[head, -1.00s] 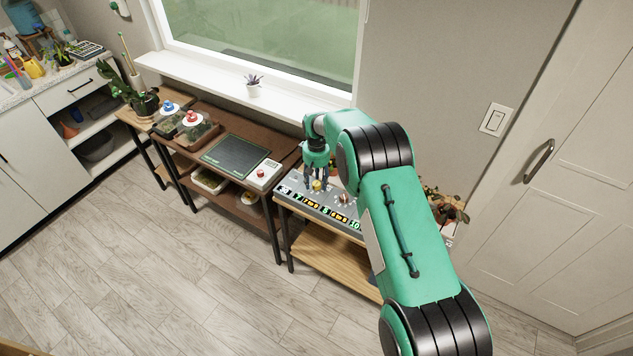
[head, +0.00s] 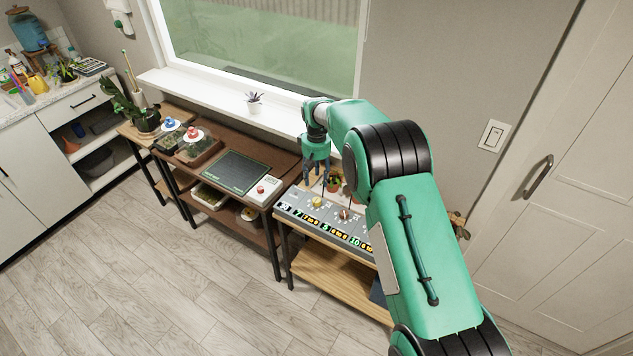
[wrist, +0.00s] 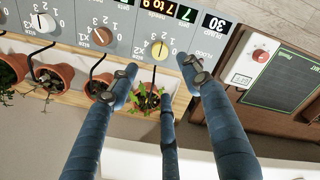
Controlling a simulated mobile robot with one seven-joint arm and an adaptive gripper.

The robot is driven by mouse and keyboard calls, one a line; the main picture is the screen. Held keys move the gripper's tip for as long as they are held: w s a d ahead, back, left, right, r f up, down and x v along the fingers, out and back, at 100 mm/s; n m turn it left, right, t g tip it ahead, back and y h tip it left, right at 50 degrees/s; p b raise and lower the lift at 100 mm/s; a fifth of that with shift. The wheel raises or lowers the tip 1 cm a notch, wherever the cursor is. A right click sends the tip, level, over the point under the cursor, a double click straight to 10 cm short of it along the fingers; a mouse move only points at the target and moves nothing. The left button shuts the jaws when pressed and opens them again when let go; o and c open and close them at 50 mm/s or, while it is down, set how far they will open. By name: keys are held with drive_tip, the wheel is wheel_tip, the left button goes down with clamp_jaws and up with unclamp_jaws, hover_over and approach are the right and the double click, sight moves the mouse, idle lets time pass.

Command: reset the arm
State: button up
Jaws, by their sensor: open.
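My gripper (head: 316,170) hangs from the raised green arm above the back of the grey control panel (head: 290,207) at the right-hand table. In the wrist view its blue fingers (wrist: 166,85) are spread apart with nothing between them. A yellow knob (wrist: 158,49) on the panel lies just beyond the fingertips, apart from them; it also shows in the head view (head: 317,202). My arm covers the panel's right end in the head view.
Several small terracotta pots (wrist: 58,78) with plants stand behind the panel. A dark mat (head: 237,172) and a white box with a red button (head: 263,189) lie on the brown table to the left. A window sill (head: 215,97) runs behind. The floor in front is clear.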

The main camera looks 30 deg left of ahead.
idle(0.6)
drive_tip(key=d+r+m+t+y, duration=0.15)
drive_tip(key=d+r+m, duration=0.25)
drive_tip(key=d+r, duration=2.5)
drive_tip(key=s+d+r+m+t, duration=0.1)
drive_tip(key=s+d+r, duration=0.3)
drive_tip(key=s+d, duration=0.4)
drive_tip(key=s+d+r+m+t, duration=0.15)
drive_tip(key=s+d+r, duration=0.3)
drive_tip(key=d, duration=0.55)
drive_tip(key=s+d+r+m, duration=0.2)
drive_tip(key=s+d+r, duration=0.2)
drive_tip(key=s+d, duration=0.4)
drive_tip(key=s+d+f+m, duration=0.1)
drive_tip(key=s+d+f, duration=0.1)
drive_tip(key=s+d, duration=0.3)
drive_tip(key=s+d+f+m+t+h, duration=0.1)
drive_tip(key=s+d, duration=0.5)
drive_tip(key=s, duration=0.7)
drive_tip(key=shift+d+f+m+t, duration=0.15)
drive_tip(key=shift+f+m+t, duration=0.25)
drive_tip(key=shift+f, duration=0.5)
